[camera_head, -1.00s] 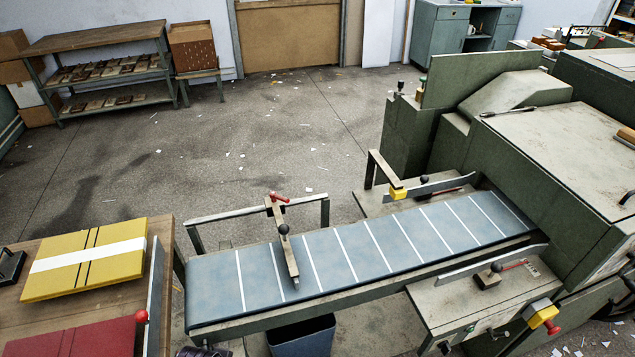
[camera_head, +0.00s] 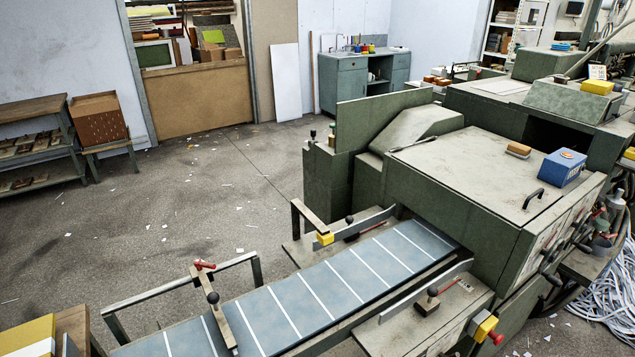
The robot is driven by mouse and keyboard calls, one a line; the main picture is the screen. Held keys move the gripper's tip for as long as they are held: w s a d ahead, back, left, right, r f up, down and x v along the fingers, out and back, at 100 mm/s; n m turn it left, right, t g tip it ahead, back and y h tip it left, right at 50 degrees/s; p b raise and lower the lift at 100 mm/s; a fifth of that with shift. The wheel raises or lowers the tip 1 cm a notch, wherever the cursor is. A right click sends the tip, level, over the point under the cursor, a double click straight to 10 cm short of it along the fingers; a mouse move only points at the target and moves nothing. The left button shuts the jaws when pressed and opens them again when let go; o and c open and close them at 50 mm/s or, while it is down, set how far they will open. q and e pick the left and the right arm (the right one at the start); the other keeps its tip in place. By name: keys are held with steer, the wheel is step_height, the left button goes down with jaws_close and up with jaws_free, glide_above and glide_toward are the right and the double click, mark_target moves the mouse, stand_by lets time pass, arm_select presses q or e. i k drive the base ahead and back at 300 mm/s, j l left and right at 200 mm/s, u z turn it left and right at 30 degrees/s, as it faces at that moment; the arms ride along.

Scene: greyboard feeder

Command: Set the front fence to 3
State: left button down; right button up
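The feeder's blue belt with white lines (camera_head: 345,280) runs from the lower left up to the green machine (camera_head: 465,180). A grey metal fence (camera_head: 400,301) stands along the belt's near side. Beside it on the near side table are a block with a black knob (camera_head: 431,299) and a thin red pointer; the scale marks are too small to read. A second fence (camera_head: 375,220) stands on the far side, with its own black knob (camera_head: 349,219). I cannot tell from the picture alone which one is called front. Neither of my grippers is in view.
A crossbar with a red lever (camera_head: 204,265) and black knob spans the belt's lower left. A yellow box with a red button (camera_head: 484,327) sits at the near table's right corner. White paper strips (camera_head: 600,285) heap at the right. The floor at left is mostly clear.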

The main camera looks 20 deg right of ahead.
mark_target(423, 300)
steer(key=z, duration=1.3)
steer(key=i+l+z, duration=0.15)
steer(key=l, duration=0.3)
steer(key=i, duration=0.1)
